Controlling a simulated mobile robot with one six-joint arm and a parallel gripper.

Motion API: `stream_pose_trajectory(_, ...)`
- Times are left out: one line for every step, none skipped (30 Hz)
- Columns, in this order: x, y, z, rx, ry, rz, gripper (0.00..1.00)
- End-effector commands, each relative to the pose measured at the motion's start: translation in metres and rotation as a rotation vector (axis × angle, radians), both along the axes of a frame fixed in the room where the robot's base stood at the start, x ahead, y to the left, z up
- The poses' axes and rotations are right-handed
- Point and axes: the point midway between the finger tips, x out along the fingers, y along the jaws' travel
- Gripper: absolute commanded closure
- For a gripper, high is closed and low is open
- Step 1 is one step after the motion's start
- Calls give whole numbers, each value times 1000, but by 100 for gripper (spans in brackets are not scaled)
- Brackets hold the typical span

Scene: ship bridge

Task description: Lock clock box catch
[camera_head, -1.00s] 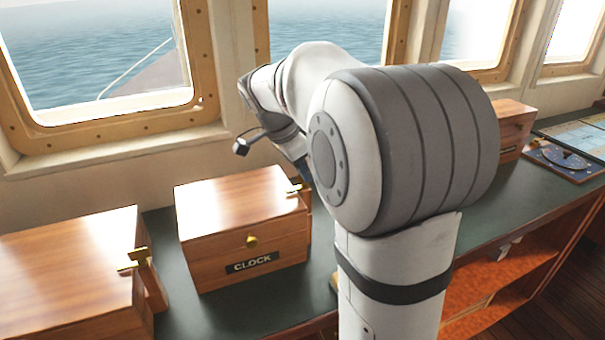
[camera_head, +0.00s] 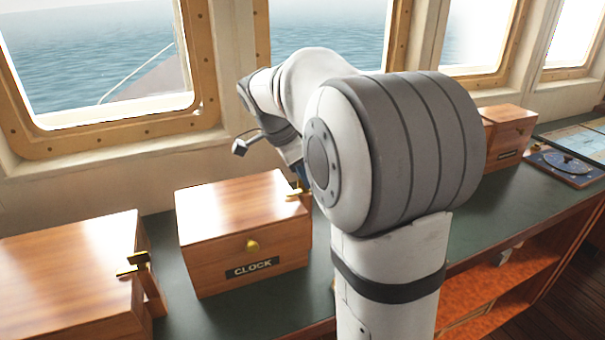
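The clock box (camera_head: 215,250) is a closed wooden box with a black CLOCK label (camera_head: 252,268) and a brass knob (camera_head: 252,246) on its front. It stands on the dark green counter, left of my arm. Its brass catch (camera_head: 297,192) shows at the upper right side, close to my arm; I cannot tell its exact position. My arm (camera_head: 330,160) covers the space right of the box. My gripper is hidden behind my arm, so its fingers do not show.
Another wooden box (camera_head: 65,275) with a brass catch (camera_head: 138,260) stands at the left. A further wooden box (camera_head: 508,135) and a blue instrument (camera_head: 560,165) are at the right. Windows line the back wall. The counter (camera_head: 485,215) is clear right of my arm.

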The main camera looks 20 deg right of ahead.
Motion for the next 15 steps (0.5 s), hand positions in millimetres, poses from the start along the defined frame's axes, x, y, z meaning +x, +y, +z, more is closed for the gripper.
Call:
stream_pose_trajectory(0,0,0,0,0,0,76)
stream_pose_trajectory(0,0,0,0,0,0,74)
stream_pose_trajectory(0,0,0,0,0,0,73)
stream_pose_trajectory(0,0,0,0,0,0,73)
stream_pose_trajectory(0,0,0,0,0,0,73)
stream_pose_trajectory(0,0,0,-1,0,0,73)
stream_pose_trajectory(0,0,0,-1,0,1,73)
stream_pose_trajectory(0,0,0,-1,0,1,73)
stream_pose_trajectory(0,0,1,-1,0,0,73)
stream_pose_trajectory(0,0,2,-1,-1,1,73)
stream_pose_trajectory(0,1,3,-1,-1,1,73)
stream_pose_trajectory(0,2,7,-1,-2,1,73)
stream_pose_trajectory(0,4,10,-1,-2,1,73)
stream_pose_trajectory(1,5,14,-1,-3,1,73)
stream_pose_trajectory(1,8,20,-1,-4,2,73)
